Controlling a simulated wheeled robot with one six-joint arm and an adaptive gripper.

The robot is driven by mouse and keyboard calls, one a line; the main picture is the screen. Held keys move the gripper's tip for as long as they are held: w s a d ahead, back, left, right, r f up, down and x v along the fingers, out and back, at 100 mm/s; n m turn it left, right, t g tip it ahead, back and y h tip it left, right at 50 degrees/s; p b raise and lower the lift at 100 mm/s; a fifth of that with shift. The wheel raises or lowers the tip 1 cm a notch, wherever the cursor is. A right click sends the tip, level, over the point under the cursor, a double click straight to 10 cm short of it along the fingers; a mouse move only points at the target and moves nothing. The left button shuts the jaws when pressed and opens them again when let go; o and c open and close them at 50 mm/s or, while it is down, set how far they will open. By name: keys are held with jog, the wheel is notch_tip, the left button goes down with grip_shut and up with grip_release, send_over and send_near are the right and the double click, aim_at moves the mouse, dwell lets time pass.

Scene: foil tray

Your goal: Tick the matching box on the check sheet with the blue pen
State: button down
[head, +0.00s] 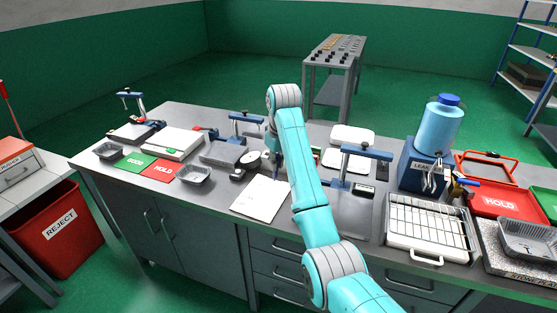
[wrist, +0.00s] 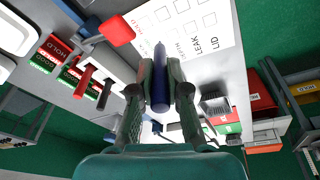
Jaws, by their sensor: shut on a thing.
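My gripper (wrist: 160,92) is shut on the blue pen (wrist: 159,72), which lies between its two fingers in the wrist view. The pen's tip end points up the picture, towards the check sheet (wrist: 212,24). The sheet is white with rows of empty-looking boxes and words such as LEAK and LID. I cannot tell whether the pen touches it. In the head view the check sheet (head: 260,198) lies flat near the bench's front edge, left of my arm.
A dial gauge (head: 249,160) stands behind the sheet. Foil trays (head: 195,175) and green and red cards (head: 161,172) lie left. A clamp stand (head: 344,170), a wire rack tray (head: 428,229) and a blue bottle (head: 438,128) stand right. Bare bench shows around the sheet.

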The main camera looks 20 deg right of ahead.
jog(key=shift+s+f, duration=0.1)
jog(key=shift+s, duration=0.1)
jog(key=shift+s+x, duration=0.2)
jog(key=shift+x, duration=0.8)
jog(key=shift+s+x, duration=0.2)
jog(key=shift+x, duration=0.8)
jog(key=shift+s+x, duration=0.25)
jog(key=shift+x, duration=0.8)
jog(key=shift+d+f, duration=0.1)
jog(key=shift+f, duration=0.3)
jog(key=shift+s, duration=0.35)
jog(key=shift+w+d, duration=0.15)
jog(key=shift+d, duration=0.45)
dwell(1.2)
